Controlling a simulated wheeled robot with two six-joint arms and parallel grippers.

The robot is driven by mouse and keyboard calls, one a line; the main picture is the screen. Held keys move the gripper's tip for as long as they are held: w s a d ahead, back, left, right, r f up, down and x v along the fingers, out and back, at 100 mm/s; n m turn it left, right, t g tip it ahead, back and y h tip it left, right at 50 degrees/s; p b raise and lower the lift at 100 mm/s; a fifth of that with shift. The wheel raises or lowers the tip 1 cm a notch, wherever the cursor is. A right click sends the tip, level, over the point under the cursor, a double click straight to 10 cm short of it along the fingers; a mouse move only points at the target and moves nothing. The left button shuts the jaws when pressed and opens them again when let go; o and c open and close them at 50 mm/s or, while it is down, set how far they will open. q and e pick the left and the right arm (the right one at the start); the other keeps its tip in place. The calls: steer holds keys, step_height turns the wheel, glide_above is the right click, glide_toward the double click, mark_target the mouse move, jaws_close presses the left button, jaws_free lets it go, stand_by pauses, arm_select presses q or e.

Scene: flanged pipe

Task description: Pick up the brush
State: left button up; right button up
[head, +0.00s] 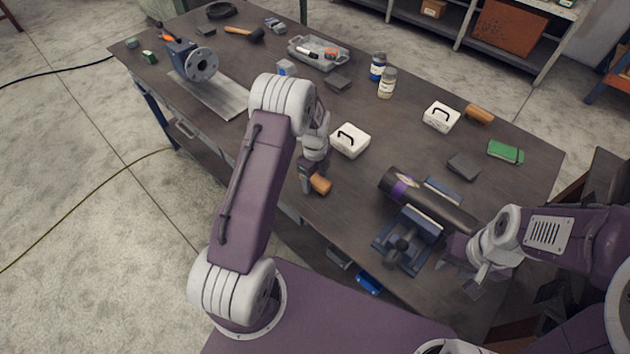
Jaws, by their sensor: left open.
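A tan wooden piece (320,184), which looks like the brush, lies near the table's front edge. My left gripper (307,182) is open and points down right beside it; the gripper hides part of it, and I cannot tell whether they touch. A similar tan piece (479,114) lies at the right beside a white box, and I cannot tell which of the two is the brush. My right gripper (474,277) is at the table's front right, close to the vise; its fingers are too unclear to judge.
A dark pipe (440,204) with a purple band lies by the blue vise (403,240). White handled boxes (350,140) (441,117), two bottles (387,83) (377,67), a grey tray (318,53), a green pad (506,152) and a flanged pipe (201,65) stand around. The table's middle has bare patches.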

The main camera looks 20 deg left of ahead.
mark_target(317, 178)
arm_select(q)
steer(key=shift+s+d+r, duration=0.1)
steer(key=shift+s+r, duration=0.05)
jaws_close()
steer(key=shift+r, duration=0.2)
steer(key=r, duration=0.2)
steer(key=r+b, duration=0.1)
steer(key=shift+d+r, duration=0.2)
steer(key=shift+r, duration=0.2)
steer(key=d+r+b, duration=0.1)
steer(key=d+r, duration=0.5)
steer(key=d, duration=0.5)
steer(key=shift+w+r, duration=0.35)
steer(key=shift+w, duration=0.1)
